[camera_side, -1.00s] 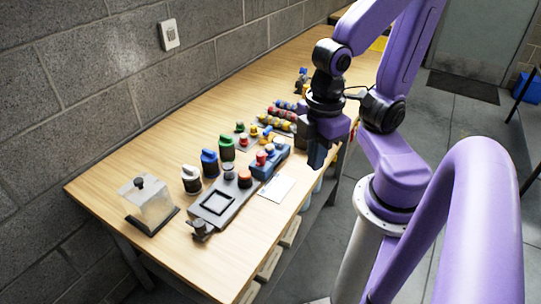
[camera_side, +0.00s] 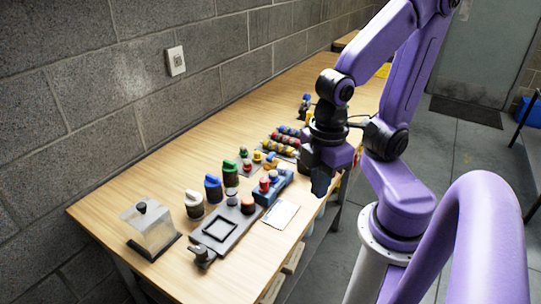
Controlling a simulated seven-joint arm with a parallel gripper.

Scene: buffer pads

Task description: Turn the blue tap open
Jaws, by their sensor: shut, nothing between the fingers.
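The blue tap (camera_side: 213,187) appears to be the dark upright body with a blue top on the table, between a white-topped one (camera_side: 194,204) and a green-topped one (camera_side: 230,173). Its exact handle angle is too small to tell. My gripper (camera_side: 321,186) is shut and empty, pointing down near the table's right edge. It is to the right of the blue tap in the picture and well apart from it.
A blue block with red knobs (camera_side: 274,184) and a grey panel (camera_side: 219,230) lie between my gripper and the tap. A clear box (camera_side: 150,232) stands at the near left. Coloured rollers (camera_side: 284,142) lie farther back. A block wall runs along the left.

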